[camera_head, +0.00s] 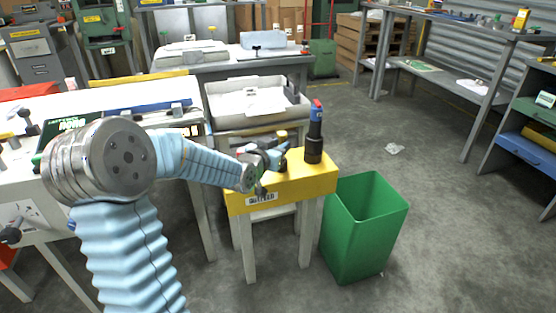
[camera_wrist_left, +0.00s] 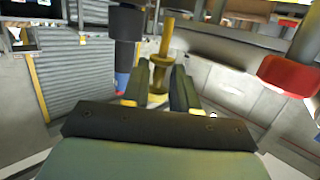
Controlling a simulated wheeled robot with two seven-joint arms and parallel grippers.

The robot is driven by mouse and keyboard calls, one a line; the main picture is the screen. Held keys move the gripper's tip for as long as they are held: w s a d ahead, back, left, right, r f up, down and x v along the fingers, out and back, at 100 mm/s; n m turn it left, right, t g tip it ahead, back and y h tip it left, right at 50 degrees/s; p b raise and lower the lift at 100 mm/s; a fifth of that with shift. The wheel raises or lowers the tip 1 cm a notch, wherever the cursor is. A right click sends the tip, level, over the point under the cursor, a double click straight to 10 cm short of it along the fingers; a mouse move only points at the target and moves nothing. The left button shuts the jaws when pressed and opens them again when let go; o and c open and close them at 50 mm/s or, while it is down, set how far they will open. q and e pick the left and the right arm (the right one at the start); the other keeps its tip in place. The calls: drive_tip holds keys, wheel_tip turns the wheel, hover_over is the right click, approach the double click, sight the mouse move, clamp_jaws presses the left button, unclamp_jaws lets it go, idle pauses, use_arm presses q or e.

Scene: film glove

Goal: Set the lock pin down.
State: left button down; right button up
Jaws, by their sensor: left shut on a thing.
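My left gripper (camera_head: 266,163) is at the left part of the small yellow-topped stand (camera_head: 315,182). It is shut on the lock pin, a brass-yellow pin that shows between the fingers in the left wrist view (camera_wrist_left: 162,62). In the head view only a small yellow part of the pin (camera_head: 282,135) shows above the fingers. Whether the pin touches the stand top cannot be told. My right gripper is not in view.
A dark cylinder tool with a blue and red upper part (camera_head: 315,135) stands upright on the stand, right of my gripper. A green open bin (camera_head: 362,225) stands on the floor to the right. A white tray (camera_head: 255,100) lies behind.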

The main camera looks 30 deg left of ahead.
use_arm(q)
drive_tip(key=shift+w+a+f, duration=0.15)
drive_tip(key=shift+w+f, duration=0.1)
drive_tip(key=shift+f, duration=0.1)
drive_tip(key=f, duration=0.1)
drive_tip(key=f+b, duration=0.2)
drive_tip(key=f, duration=0.1)
drive_tip(key=shift+w+a, duration=0.2)
drive_tip(key=shift+w, duration=0.1)
drive_tip(key=shift+r, duration=0.1)
drive_tip(key=shift+f, duration=0.2)
drive_tip(key=c, duration=0.9)
unclamp_jaws()
drive_tip(key=shift+r, duration=0.1)
drive_tip(key=shift+o, duration=0.2)
